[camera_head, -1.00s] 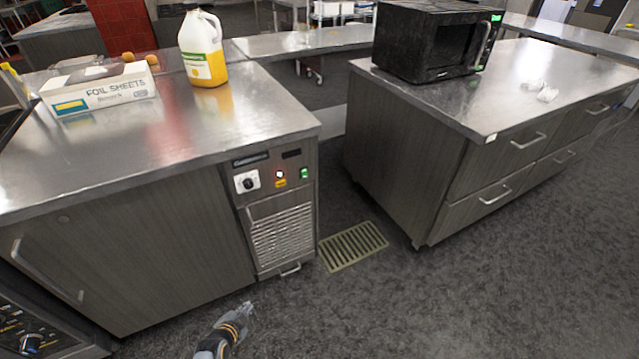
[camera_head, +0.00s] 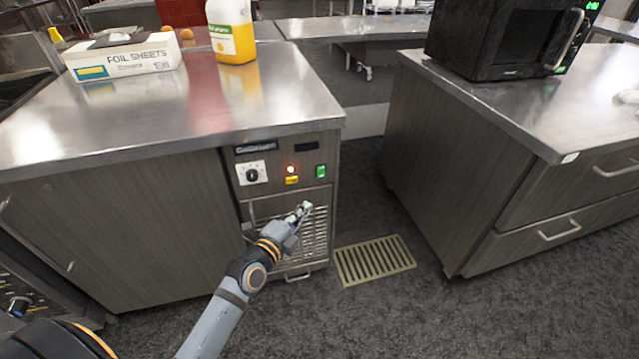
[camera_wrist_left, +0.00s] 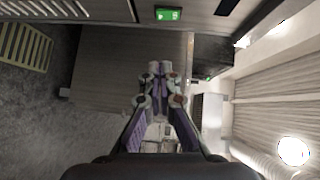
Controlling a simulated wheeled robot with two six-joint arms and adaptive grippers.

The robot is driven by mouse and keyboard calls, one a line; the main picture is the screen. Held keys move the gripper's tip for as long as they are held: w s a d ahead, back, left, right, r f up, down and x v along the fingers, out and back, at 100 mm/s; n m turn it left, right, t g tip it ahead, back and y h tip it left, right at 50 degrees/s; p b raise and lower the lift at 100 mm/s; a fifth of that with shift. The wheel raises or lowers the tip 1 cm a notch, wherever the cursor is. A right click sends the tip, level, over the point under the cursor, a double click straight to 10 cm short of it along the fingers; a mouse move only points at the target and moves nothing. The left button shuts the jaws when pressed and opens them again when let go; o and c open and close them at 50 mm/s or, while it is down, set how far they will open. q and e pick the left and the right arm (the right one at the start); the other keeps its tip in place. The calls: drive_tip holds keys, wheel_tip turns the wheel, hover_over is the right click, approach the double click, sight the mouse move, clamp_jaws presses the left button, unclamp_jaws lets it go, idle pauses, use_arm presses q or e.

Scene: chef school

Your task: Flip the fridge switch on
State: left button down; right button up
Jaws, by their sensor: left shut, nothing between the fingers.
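The fridge unit (camera_head: 180,215) is a wood-grain cabinet under a steel counter, with a control panel at its right end. The green switch (camera_head: 321,171) is at the panel's right; it also shows at the top of the left wrist view (camera_wrist_left: 167,14). I cannot tell its on or off position. My left gripper (camera_head: 304,209) is shut and empty, in front of the grille, below the switch and slightly left of it, apart from it in the picture. Its closed fingertips show in the left wrist view (camera_wrist_left: 155,72). My right gripper is not in view.
Beside the switch are a glowing red-orange light (camera_head: 291,169), a yellow label (camera_head: 292,180) and a dial (camera_head: 252,173). The counter edge (camera_head: 290,130) overhangs the panel. A floor drain (camera_head: 375,262) lies to the right, before another cabinet (camera_head: 450,165). A foil box (camera_head: 125,60) and jug (camera_head: 232,35) stand on top.

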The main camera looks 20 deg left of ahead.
use_arm(q)
approach(324, 177)
drive_tip(key=w+d, duration=0.3)
drive_tip(key=d, duration=0.1)
drive_tip(key=w+a, duration=0.2)
drive_tip(key=w, duration=0.1)
drive_tip(key=shift+a+f, duration=0.2)
drive_tip(key=shift+a, duration=0.15)
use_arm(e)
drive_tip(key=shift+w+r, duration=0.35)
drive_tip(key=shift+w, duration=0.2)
use_arm(q)
drive_tip(key=shift+b, duration=0.3)
drive_tip(key=shift+w+a+b, duration=0.15)
drive_tip(key=shift+b, duration=0.85)
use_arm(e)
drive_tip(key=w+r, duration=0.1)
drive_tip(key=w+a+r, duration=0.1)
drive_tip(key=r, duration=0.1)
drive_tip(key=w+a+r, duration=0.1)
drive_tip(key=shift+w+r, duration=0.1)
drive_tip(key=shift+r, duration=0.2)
use_arm(q)
drive_tip(key=shift+f, duration=0.15)
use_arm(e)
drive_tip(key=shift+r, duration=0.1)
